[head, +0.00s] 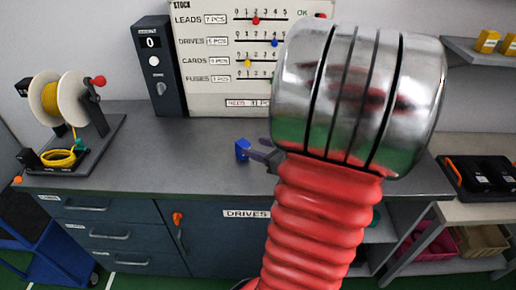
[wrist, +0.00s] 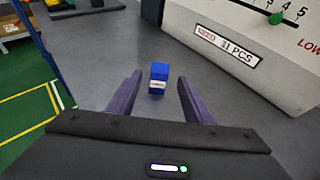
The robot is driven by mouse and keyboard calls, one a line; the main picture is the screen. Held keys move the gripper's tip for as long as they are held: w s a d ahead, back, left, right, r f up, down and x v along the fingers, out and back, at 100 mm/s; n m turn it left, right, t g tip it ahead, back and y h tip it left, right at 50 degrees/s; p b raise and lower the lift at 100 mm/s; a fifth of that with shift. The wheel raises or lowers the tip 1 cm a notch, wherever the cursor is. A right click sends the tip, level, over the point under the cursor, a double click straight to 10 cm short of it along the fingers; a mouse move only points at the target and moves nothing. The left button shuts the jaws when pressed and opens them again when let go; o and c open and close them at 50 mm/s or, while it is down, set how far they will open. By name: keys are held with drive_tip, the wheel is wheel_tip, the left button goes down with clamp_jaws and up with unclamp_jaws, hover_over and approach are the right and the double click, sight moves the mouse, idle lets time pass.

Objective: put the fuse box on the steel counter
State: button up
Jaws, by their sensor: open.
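A small blue box with a white label, which looks like the fuse box (wrist: 158,72), appears to stand upright on the grey steel counter (wrist: 105,55). In the head view the blue box (head: 242,150) is near the middle of the counter (head: 120,160), at the tip of my gripper (head: 252,152). In the wrist view my gripper (wrist: 159,80) is open, with one finger to each side of the box and gaps between. The box is around the level of the fingertips. My red and chrome arm hides the counter's right part in the head view.
A stock board (head: 215,95) and a dark control unit (head: 160,65) stand at the counter's back. A yellow wire spool (head: 52,100) is at the left. A blue cart (head: 40,245) is at lower left.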

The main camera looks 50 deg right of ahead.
drive_tip(key=w+a+r+n+g+y, duration=0.1)
drive_tip(key=a+r+n+g+y, duration=0.15)
drive_tip(key=a+n, duration=0.85)
drive_tip(key=w+a+r+n+g+y, duration=0.15)
drive_tip(key=a+n+g+y, duration=0.4)
drive_tip(key=a, duration=0.95)
drive_tip(key=s+a+r+n+h, duration=0.5)
drive_tip(key=s+a+n+h, duration=0.1)
drive_tip(key=n, duration=1.4)
drive_tip(key=shift+s+a+n+h, duration=0.35)
drive_tip(key=shift+s+a, duration=0.5)
drive_tip(key=shift+a, duration=0.15)
